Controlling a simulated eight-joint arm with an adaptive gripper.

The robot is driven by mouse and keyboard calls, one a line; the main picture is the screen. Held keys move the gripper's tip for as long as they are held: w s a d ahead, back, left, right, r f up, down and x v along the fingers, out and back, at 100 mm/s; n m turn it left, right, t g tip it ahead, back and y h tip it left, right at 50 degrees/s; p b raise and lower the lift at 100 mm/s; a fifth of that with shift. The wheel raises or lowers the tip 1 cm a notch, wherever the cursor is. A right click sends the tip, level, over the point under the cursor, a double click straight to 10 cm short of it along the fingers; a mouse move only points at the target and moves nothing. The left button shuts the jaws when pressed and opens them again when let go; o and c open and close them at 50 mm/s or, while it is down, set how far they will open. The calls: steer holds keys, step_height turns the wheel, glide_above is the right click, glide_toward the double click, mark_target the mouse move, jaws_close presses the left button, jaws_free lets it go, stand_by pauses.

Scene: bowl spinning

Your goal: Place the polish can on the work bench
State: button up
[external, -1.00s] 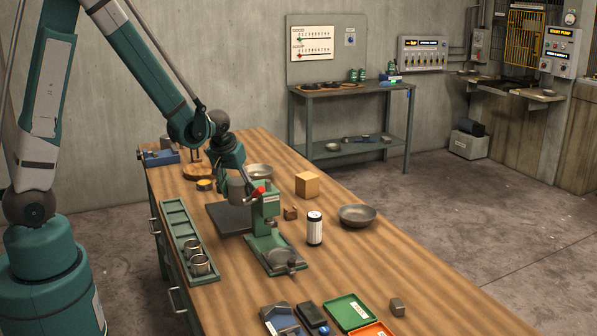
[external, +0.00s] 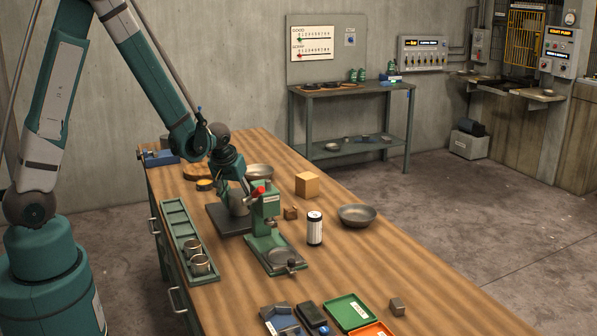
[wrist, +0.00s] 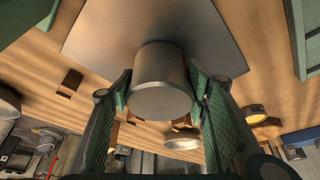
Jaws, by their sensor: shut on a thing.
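My gripper (external: 236,188) is low over the left side of the wooden work bench (external: 360,262). It is shut on a plain grey metal can (wrist: 160,82), with one green finger on each side in the wrist view. The same can (external: 238,206) shows at the dark grey plate (external: 221,220), behind the green press. I cannot tell whether its base touches the plate. No label shows on it, so I cannot tell if it is the polish can. A white can with a black top (external: 314,229) stands upright on the bench, apart from my gripper.
A green press (external: 266,222) stands close in front of my gripper. A green tray (external: 180,232) with metal cups lies along the left edge. A wooden block (external: 307,184) and metal bowl (external: 357,216) stand to the right.

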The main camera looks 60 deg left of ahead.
steer(key=shift+f, duration=0.15)
steer(key=o, duration=1)
steer(key=shift+o, duration=0.2)
steer(key=shift+r, duration=0.3)
steer(key=v, duration=1.1)
steer(key=shift+d+r+p, duration=0.15)
steer(key=shift+r+p, duration=0.2)
steer(key=shift+s, duration=0.1)
